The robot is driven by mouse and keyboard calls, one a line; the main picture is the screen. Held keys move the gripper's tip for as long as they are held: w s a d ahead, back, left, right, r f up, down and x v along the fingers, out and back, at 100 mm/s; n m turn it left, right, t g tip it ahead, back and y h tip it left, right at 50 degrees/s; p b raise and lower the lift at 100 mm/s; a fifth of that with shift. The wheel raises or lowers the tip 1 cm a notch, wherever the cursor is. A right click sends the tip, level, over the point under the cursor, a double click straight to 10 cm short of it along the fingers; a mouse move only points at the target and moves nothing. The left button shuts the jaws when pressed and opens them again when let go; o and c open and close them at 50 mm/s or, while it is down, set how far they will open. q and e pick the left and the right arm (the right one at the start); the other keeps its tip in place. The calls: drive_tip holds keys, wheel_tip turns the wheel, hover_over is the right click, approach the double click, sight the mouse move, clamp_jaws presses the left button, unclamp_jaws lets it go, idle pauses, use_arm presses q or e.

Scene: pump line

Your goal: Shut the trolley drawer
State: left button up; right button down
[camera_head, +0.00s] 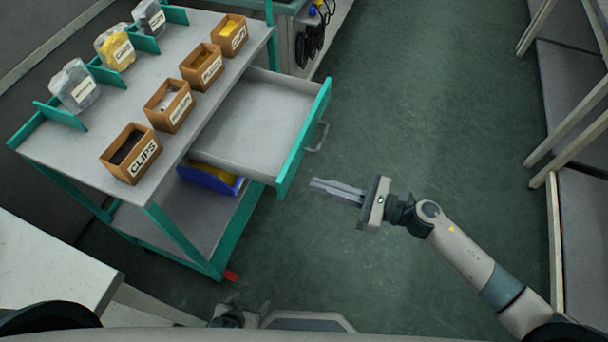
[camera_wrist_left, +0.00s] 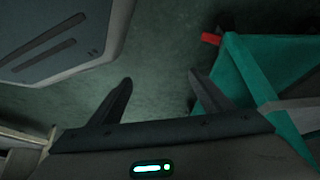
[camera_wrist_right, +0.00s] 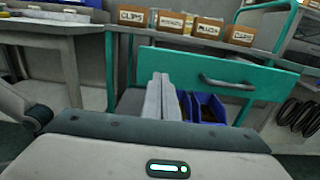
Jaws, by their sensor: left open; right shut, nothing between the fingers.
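The teal and grey trolley (camera_head: 85,143) stands at left in the head view. Its drawer (camera_head: 262,115) is pulled well out to the right, empty inside, with a teal front panel (camera_head: 305,133) and a grey bar handle (camera_head: 318,138). The right wrist view shows the drawer front (camera_wrist_right: 165,62) and handle (camera_wrist_right: 228,84) ahead. My right gripper (camera_head: 313,185) is shut and empty, apart from the drawer, just beyond the panel's near end. My left gripper (camera_wrist_left: 160,84) is open and empty, low near a trolley leg (camera_wrist_left: 245,70); in the head view it is partly hidden at the bottom edge.
Labelled boxes, including a CLIPS box (camera_head: 131,153), and several bags (camera_head: 75,87) stand on the trolley top. A blue bin (camera_head: 210,178) sits on the lower shelf. A white table (camera_head: 45,265) is at lower left. The green floor (camera_head: 430,110) right of the drawer is clear.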

sight(213, 152)
use_arm(q)
drive_tip(key=shift+w+d+r+t+h+p, duration=0.15)
drive_tip(key=shift+w+d+r+t+p, duration=0.2)
drive_tip(key=shift+d+r, duration=0.15)
drive_tip(key=shift+w+d+r+t+h+p, duration=0.15)
drive_tip(key=shift+w+d+r+t+p, duration=0.1)
drive_tip(key=shift+d+r+t+p, duration=0.15)
use_arm(e)
drive_tip(key=shift+x, duration=2.45)
drive_tip(key=shift+a, duration=0.1)
